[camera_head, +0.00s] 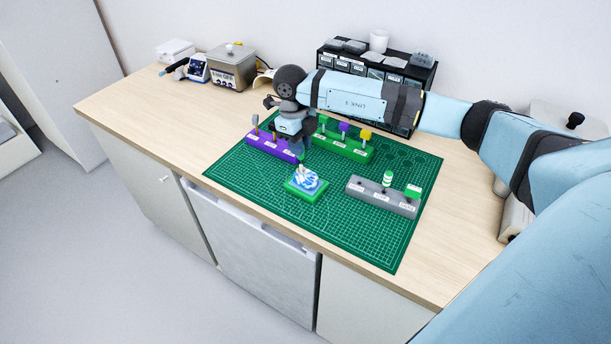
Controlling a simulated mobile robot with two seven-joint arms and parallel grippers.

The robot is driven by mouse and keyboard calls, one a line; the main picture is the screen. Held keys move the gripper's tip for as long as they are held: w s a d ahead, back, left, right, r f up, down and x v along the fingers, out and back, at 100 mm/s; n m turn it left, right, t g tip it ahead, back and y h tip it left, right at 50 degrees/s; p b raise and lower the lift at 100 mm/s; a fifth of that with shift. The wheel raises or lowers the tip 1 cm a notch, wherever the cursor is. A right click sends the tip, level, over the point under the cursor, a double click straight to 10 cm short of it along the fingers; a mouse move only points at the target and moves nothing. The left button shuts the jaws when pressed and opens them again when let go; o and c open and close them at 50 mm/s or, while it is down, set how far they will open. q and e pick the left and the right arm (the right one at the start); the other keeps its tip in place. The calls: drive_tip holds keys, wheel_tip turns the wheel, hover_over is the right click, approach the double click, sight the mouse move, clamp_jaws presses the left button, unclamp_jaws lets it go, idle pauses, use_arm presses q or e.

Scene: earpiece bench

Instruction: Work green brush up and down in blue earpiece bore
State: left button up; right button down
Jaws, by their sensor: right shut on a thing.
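The blue-and-white earpiece (311,180) sits on a small green block (303,194) near the middle of the cutting mat. My right gripper (301,145) is above and just behind it, pointing down and shut on the green brush, which is mostly hidden. A small pale upright piece (301,169) shows at the earpiece's back edge, below the fingers. I cannot tell whether the brush tip is inside the bore. My left gripper is not in view.
A purple rack (262,145) stands left of the gripper. A green rack (345,148) with coloured-top tools stands behind right. A grey rack (378,200) with a green-and-white vial (387,179) is at the right. The front left of the green mat (240,175) is clear.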

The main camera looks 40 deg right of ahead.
sight(306, 178)
drive_tip(key=shift+f+b, duration=0.9)
drive_tip(key=shift+f, duration=0.4)
drive_tip(key=shift+r, duration=0.25)
drive_tip(key=shift+r+p, duration=0.35)
drive_tip(key=shift+r, duration=0.05)
drive_tip(key=shift+f, duration=0.15)
idle(0.3)
drive_tip(key=shift+f+b, duration=0.45)
drive_tip(key=shift+r, duration=0.1)
drive_tip(key=shift+r+p, duration=0.3)
drive_tip(key=shift+r, duration=0.2)
drive_tip(key=shift+f, duration=0.3)
idle(0.4)
drive_tip(key=shift+f+b, duration=0.4)
drive_tip(key=shift+b, duration=0.05)
